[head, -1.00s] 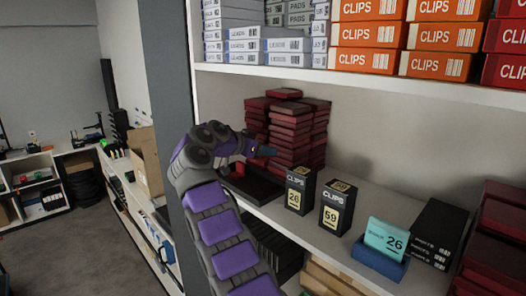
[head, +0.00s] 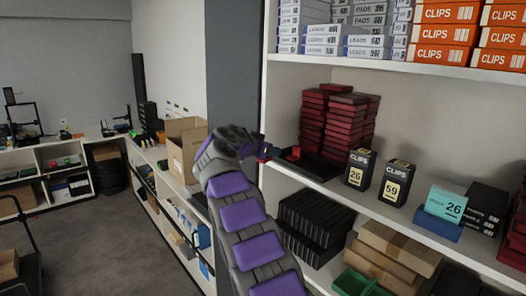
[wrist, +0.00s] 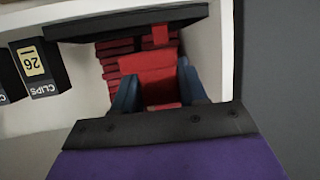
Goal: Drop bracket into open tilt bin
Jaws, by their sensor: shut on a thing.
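My gripper (head: 264,152) is at the left end of the shelf, close to its front edge. In the wrist view my gripper (wrist: 155,92) has blue fingers on both sides of a red piece, which I take to be the bracket (wrist: 146,78). The fingers are shut on it. In the head view only a small bit of red shows at the fingertips, and my wrist hides most of it. I see no bin that is clearly an open tilt bin. A green bin (head: 352,283) stands low on the right, partly cut off by the frame.
A black tray (head: 318,170) lies on the shelf by my gripper, before stacked dark red boxes (head: 340,118). Two black CLIPS boxes (head: 359,170) stand to the right. A grey post (head: 233,70) rises behind my arm. An open carton (head: 186,150) stands on the left cabinet.

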